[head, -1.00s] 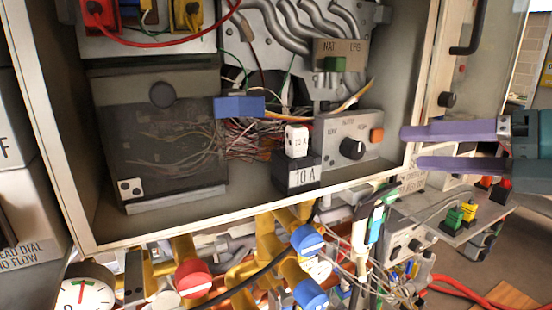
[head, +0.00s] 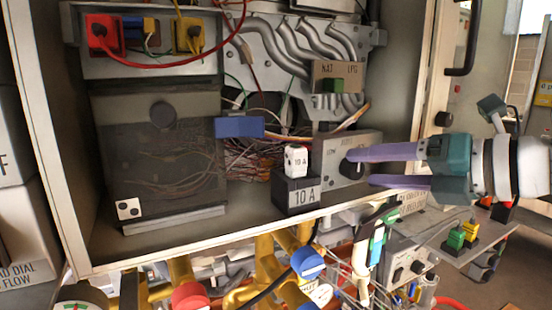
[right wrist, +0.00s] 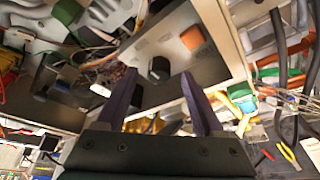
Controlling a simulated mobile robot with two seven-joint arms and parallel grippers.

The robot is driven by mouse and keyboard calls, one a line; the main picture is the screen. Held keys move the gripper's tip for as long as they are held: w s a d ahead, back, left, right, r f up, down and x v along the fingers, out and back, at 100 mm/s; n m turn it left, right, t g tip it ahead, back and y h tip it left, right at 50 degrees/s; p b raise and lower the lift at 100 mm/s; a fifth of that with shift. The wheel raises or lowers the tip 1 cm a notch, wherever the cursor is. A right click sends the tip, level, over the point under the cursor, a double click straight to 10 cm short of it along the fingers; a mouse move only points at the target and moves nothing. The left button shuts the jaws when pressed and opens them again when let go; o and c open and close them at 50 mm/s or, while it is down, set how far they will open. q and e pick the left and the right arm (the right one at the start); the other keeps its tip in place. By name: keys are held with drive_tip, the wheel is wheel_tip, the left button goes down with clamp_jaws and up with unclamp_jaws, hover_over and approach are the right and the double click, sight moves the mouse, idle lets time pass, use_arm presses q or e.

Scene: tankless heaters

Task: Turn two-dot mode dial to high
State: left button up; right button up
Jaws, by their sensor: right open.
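The mode dial (head: 347,168) is a black knob on a grey panel (head: 327,152) with printed labels, inside the open cabinet. A white plate with two black dots (head: 128,208) is at the cabinet's lower left. My right gripper (head: 358,168) is open, its purple fingers pointing left at the dial, with the upper finger covering part of the panel. In the right wrist view the dial (right wrist: 159,67) lies between and beyond the fingertips (right wrist: 158,74); I cannot tell whether they touch it. The dial's pointer is not clear now. My left gripper is not in view.
An orange button (right wrist: 192,38) sits beside the dial. A white 10 A block (head: 296,160) stands on a dark base left of the panel. The cabinet's lower rim (head: 215,240) runs below, with pipes and valves under it. A gas selector plate (head: 337,75) is above.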

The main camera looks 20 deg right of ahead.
drive_tip(key=shift+p+x, duration=0.4)
drive_tip(key=shift+x, duration=0.6)
clamp_jaws()
